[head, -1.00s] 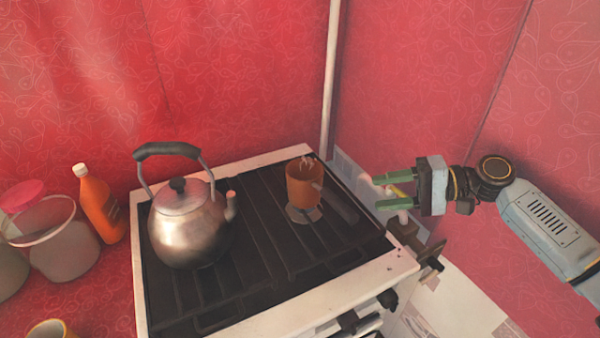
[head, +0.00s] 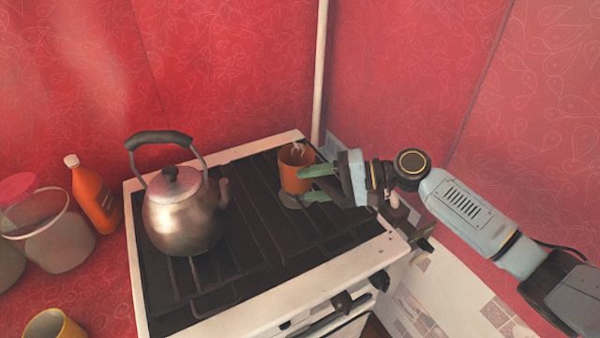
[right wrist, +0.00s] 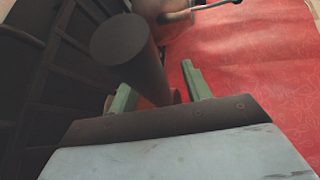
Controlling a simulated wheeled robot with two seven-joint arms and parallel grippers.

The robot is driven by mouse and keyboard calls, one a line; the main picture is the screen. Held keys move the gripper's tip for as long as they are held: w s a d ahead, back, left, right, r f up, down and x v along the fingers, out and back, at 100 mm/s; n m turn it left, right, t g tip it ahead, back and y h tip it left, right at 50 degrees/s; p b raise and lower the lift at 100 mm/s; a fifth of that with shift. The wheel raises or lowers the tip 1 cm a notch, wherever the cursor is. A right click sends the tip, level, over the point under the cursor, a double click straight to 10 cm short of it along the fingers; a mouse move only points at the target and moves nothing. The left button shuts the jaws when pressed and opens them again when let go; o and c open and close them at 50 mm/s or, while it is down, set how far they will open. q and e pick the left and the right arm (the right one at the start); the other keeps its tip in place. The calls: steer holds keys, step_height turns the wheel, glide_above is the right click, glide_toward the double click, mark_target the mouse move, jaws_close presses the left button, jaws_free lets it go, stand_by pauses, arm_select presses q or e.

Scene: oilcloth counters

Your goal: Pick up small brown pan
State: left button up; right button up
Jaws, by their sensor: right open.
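The small brown pan (head: 292,172) stands on the right back part of the black stove grate. It is orange-brown, and the gripper partly covers its right side. My right gripper (head: 306,184) comes in from the right with its green fingers open, close to the pan's side. My left gripper is not in view.
A steel kettle (head: 180,218) stands on the left of the stove (head: 222,312). An orange bottle (head: 95,198), a clear tub (head: 55,235) and a yellow cup (head: 52,326) are at the left. Red walls close off the back and right.

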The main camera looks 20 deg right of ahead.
steer(key=shift+a, duration=0.1)
steer(key=shift+c, duration=0.2)
jaws_close()
steer(key=shift+w+r, duration=0.1)
stand_by(0.4)
